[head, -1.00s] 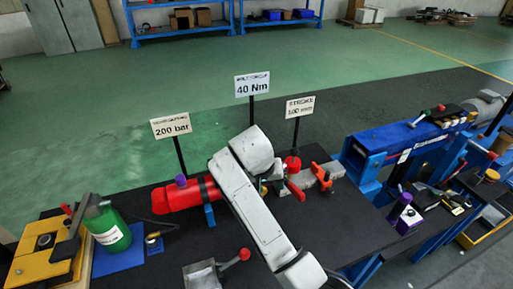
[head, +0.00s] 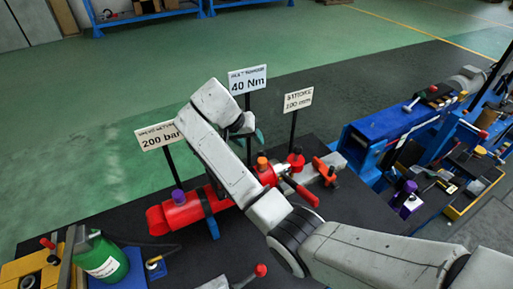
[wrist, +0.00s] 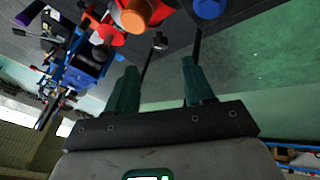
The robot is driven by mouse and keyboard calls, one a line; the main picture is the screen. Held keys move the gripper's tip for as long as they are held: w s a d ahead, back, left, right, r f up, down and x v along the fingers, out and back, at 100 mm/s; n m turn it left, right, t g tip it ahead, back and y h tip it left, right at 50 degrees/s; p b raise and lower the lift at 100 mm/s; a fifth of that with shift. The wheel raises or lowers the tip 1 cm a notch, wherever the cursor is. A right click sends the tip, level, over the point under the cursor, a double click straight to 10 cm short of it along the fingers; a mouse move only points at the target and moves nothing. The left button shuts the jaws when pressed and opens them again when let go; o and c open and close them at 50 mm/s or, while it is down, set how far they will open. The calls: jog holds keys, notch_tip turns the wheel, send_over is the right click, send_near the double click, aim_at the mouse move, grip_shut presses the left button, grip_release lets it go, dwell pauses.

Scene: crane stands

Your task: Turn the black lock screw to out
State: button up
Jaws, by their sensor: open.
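The black lock screw cannot be picked out with certainty. A small dark knob (wrist: 160,41) shows between and beyond my fingers in the wrist view, but I cannot tell whether it is the screw. The red cylinder (head: 160,222) lies on the dark bench, with a purple knob (head: 178,196) and an orange knob (head: 262,163) on top. The orange knob also shows in the wrist view (wrist: 143,14). My gripper (head: 252,133) is above and behind the cylinder, near the signs. Its green fingers (wrist: 160,70) are apart and empty. My arm hides part of the cylinder.
The 40 Nm sign (head: 248,80), the 200 bar sign (head: 160,135) and the 100 mm sign (head: 298,99) stand on thin posts close to my gripper. A green bottle (head: 105,260) is at the front left. A blue machine (head: 385,130) stands at the right.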

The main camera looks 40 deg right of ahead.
aim_at(260, 152)
jog(key=p+x, duration=0.1)
jog(key=x, duration=0.8)
jog(key=shift+r, duration=0.1)
grip_shut()
